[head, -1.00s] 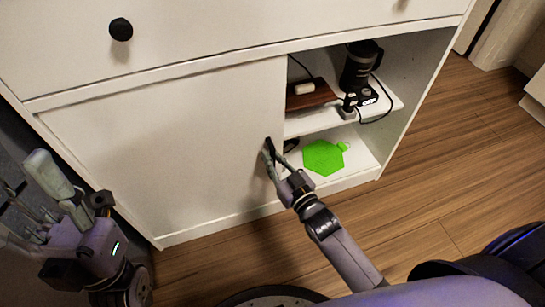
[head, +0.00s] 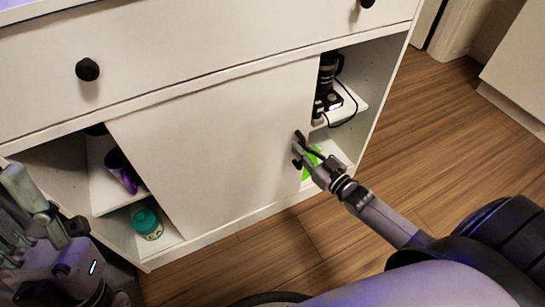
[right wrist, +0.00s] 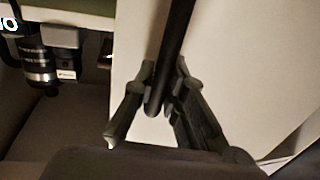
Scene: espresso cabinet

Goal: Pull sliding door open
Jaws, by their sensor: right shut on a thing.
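The white sliding door (head: 215,145) stands in the middle of the cabinet front, with an opening on each side of it. Its black upright handle (right wrist: 178,45) is near the door's right edge. My right gripper (head: 301,152) is shut on the handle; in the right wrist view its two fingers (right wrist: 164,92) lie on either side of the black bar. My left gripper (head: 45,235) is at the lower left, in front of the cabinet's left end, and its finger state is unclear.
The left opening shows a purple mug (head: 121,171) on a shelf and a teal jar (head: 147,223) below. The right opening holds a black machine (head: 327,85) with a cable, and a bright green item (head: 311,162) partly hidden. Wooden floor (head: 450,130) is clear at right.

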